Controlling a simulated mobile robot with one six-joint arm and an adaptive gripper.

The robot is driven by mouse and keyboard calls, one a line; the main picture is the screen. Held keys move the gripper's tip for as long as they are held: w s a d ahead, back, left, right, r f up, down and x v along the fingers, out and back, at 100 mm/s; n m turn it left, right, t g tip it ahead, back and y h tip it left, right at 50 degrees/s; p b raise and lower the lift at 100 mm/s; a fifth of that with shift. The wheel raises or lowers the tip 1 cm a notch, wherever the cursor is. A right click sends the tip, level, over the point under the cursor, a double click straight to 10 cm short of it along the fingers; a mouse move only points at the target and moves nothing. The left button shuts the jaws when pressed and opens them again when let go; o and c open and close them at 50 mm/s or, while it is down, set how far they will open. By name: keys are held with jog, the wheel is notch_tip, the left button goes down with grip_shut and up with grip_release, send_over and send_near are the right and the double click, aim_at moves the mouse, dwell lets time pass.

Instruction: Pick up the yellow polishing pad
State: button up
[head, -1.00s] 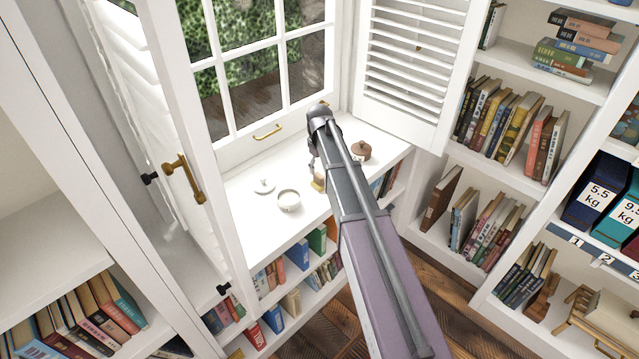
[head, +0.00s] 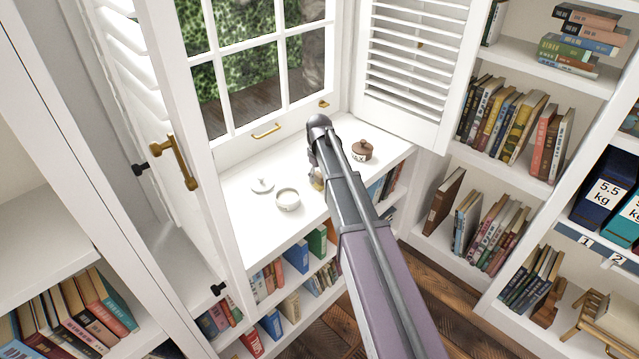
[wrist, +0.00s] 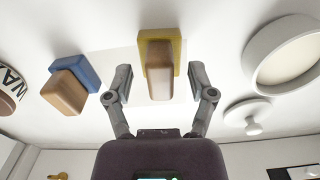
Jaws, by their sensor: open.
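The yellow polishing pad (wrist: 176,46) has a wooden grip on it and lies on the white counter, at top centre in the wrist view. In the head view a small part of the yellow pad (head: 317,184) shows beside my arm, which hides the rest. My gripper (wrist: 160,76) is open, with one finger on each side of the pad's wooden grip and gaps showing on both sides. The fingers do not appear to touch it. In the head view my fingers are mostly hidden by my arm.
A blue pad (wrist: 84,70) with a wooden grip lies left of the yellow one. A brown lettered pot (head: 362,151), a white bowl (head: 287,200) and a white lid (head: 262,186) stand on the counter (head: 250,219). The window and an open shutter (head: 415,70) border it.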

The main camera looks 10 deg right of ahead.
aim_at(319, 174)
dwell(0.3)
grip_shut()
jog(key=shift+r, duration=0.2)
notch_tip(319, 174, up, 4)
jog(key=p, duration=0.3)
jog(key=shift+f+p, duration=0.25)
jog(key=shift+p, duration=0.15)
jog(key=s+r+p, duration=0.1)
jog(key=s, duration=1.5)
jog(key=shift+d, duration=0.4)
jog(key=c, duration=0.7)
grip_release()
grip_shut()
